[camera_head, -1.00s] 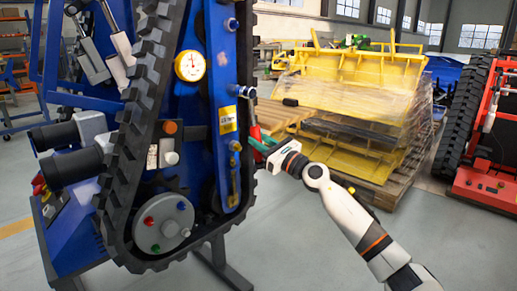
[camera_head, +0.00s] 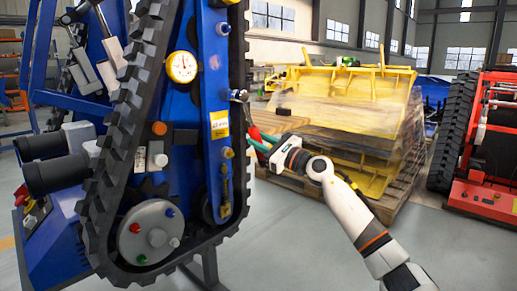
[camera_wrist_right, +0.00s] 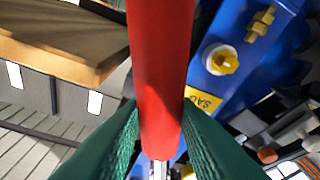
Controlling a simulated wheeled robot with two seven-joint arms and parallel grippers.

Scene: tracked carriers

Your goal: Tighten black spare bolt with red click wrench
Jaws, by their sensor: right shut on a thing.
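My right gripper (camera_head: 268,149) is shut on the red handle of the click wrench (camera_head: 254,131), beside the blue tracked carrier (camera_head: 211,100). The wrench's silver head (camera_head: 240,96) is up at the right edge of the carrier's side panel, at one of the bolts there. That bolt is mostly hidden, so I cannot tell its colour or whether the head is seated on it. In the right wrist view, the red handle (camera_wrist_right: 160,60) runs between the green fingers (camera_wrist_right: 160,135). No bolt that is clearly the black spare one shows. My left gripper is not in view.
Other bolts on the panel include a blue one (camera_head: 222,29) above and a yellowish one (camera_head: 227,153) below. A gauge (camera_head: 182,67) and the black track (camera_head: 121,130) are to the left. A wrapped yellow load (camera_head: 350,100) and a red carrier (camera_head: 490,185) stand behind.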

